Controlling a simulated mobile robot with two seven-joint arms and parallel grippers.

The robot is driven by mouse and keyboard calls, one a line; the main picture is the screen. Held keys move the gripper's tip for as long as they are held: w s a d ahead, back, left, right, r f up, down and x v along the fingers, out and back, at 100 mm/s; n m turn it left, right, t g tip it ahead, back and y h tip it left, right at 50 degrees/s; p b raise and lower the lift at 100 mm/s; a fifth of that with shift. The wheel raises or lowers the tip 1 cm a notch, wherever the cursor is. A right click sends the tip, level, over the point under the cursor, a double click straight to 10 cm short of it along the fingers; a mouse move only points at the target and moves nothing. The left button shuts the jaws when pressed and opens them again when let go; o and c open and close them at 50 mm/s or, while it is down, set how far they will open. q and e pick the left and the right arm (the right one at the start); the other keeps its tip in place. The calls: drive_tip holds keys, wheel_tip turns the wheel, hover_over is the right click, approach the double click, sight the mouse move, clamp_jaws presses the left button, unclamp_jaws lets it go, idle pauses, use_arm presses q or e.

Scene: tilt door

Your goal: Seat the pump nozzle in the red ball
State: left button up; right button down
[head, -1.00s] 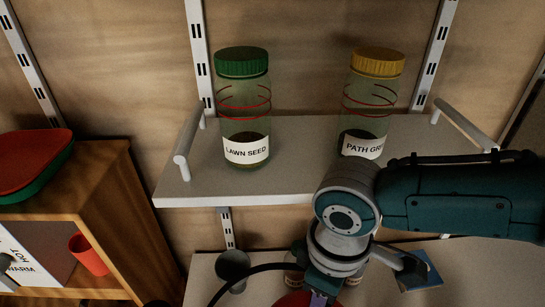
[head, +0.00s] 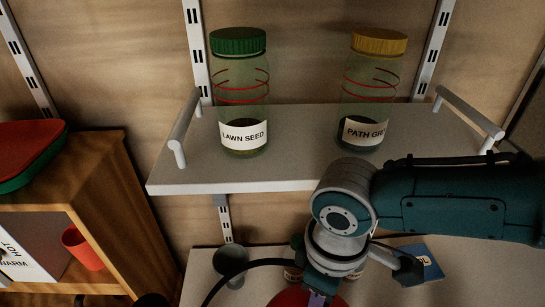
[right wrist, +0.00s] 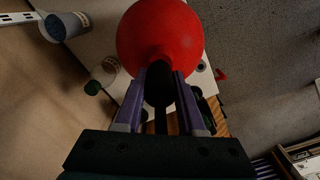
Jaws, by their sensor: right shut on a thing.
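The red ball (right wrist: 160,35) fills the top middle of the right wrist view. Its upper edge also shows at the bottom of the head view (head: 290,296). My right gripper (right wrist: 160,78) has purple fingers shut on a black pump nozzle (right wrist: 159,86), with a dark hose running back between them. The nozzle's front overlaps the ball's near side in the picture; its tip is hidden, so I cannot tell whether it is in the ball or only against it. In the head view the right gripper (head: 318,299) is mostly cut off. My left gripper is not seen.
A shelf (head: 300,178) with a lawn seed jar (head: 240,95) and a path grit jar (head: 370,95) stands above a lower white surface (head: 470,275). A grey cup (head: 231,262) and a blue card (head: 422,262) are there. A wooden cabinet (head: 110,210) stands left.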

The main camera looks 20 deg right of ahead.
drive_tip(key=shift+f+b, duration=0.6)
drive_tip(key=shift+f, duration=0.2)
drive_tip(key=shift+c, duration=2.1)
unclamp_jaws()
drive_tip(key=shift+r, duration=0.1)
wheel_tip(320, 180, up, 9)
drive_tip(key=shift+r+p, duration=0.1)
drive_tip(key=shift+p, duration=0.85)
drive_tip(key=shift+r, duration=0.35)
